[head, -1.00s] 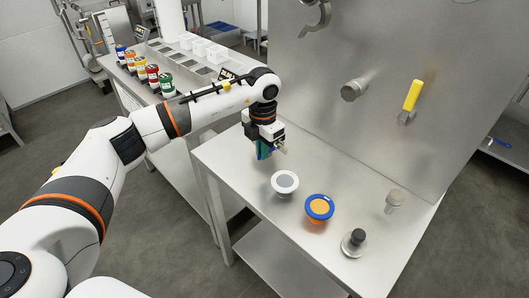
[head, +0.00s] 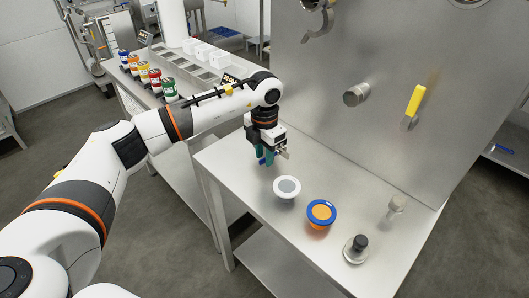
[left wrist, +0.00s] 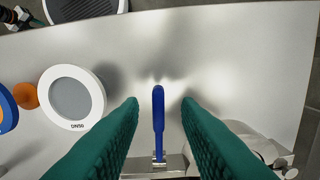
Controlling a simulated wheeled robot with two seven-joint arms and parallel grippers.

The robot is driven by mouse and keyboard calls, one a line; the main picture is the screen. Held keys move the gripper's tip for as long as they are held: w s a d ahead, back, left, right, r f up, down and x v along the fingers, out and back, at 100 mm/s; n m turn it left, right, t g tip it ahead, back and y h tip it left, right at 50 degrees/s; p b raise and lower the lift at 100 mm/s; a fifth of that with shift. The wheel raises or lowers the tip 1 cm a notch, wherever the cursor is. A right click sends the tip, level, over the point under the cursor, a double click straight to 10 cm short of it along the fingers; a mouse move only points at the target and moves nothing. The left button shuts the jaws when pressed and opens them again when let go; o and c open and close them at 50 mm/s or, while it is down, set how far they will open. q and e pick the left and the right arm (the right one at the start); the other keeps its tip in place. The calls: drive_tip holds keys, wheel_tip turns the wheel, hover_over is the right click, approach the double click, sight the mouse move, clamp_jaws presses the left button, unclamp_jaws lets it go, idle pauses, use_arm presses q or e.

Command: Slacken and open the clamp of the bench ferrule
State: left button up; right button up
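My left gripper (head: 265,159) points down over the far left part of the steel bench. Its two green fingers are open and apart in the left wrist view (left wrist: 160,103). A slim blue handle (left wrist: 158,118) stands between them, with a gap on both sides. The handle joins a metal fitting (left wrist: 150,167), seemingly the clamp, at the lower edge of that view. A bit of metal (head: 283,153) shows beside the fingers in the head view. The ferrule and most of the clamp are hidden by the gripper. My right gripper is out of view.
On the bench (head: 320,262) stand a white ring with grey centre (head: 287,187), a blue and orange cap (head: 321,213), a black-knobbed metal piece (head: 356,248) and a grey metal fitting (head: 397,205). A steel wall (head: 450,60) with a yellow-handled valve (head: 415,103) rises behind.

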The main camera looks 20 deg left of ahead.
sight(264, 158)
use_arm(q)
wheel_tip(264, 158, up, 12)
drive_tip(key=b, duration=0.2)
drive_tip(key=shift+f, duration=0.1)
idle(0.6)
